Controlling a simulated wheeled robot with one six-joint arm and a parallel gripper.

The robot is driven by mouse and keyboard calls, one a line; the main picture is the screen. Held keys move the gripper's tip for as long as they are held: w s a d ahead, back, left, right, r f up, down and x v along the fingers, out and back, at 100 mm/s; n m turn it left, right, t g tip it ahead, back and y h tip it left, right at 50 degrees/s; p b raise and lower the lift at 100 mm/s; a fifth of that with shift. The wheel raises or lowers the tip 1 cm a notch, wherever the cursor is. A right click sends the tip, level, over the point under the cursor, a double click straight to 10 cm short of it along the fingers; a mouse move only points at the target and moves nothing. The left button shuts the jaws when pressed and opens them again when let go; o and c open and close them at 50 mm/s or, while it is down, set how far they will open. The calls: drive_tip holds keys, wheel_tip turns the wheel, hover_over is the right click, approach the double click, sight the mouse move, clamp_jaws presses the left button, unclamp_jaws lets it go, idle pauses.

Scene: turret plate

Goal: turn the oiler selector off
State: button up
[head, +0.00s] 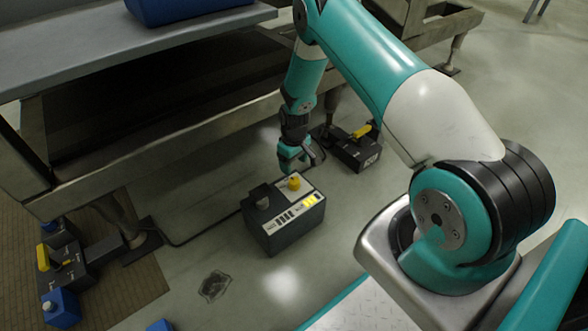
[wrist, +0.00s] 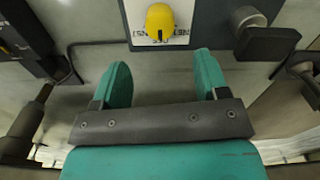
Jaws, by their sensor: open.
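A yellow knob (head: 294,182) stands on a white label plate on top of a dark grey box (head: 296,231). I cannot read which label names the oiler. In the wrist view the yellow knob (wrist: 160,22) is at the top centre, on the white plate with upside-down lettering. A grey round knob (head: 262,202) is on a black block on the same box; it also shows in the wrist view (wrist: 247,18). My gripper (head: 293,160) is open and empty, close to the box on its far side. In the wrist view its teal fingers (wrist: 162,70) are apart, short of the yellow knob.
A dark box with a yellow lever (head: 362,131) stands behind to the right. Another yellow lever (head: 43,257) is at the far left, near a blue box (head: 60,308). A metal bench frame (head: 190,137) runs behind. A floor drain (head: 215,286) lies in front.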

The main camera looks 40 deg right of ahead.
wheel_tip(320, 180, up, 8)
drive_tip(key=p, duration=0.2)
drive_tip(key=shift+r, duration=0.1)
idle(0.4)
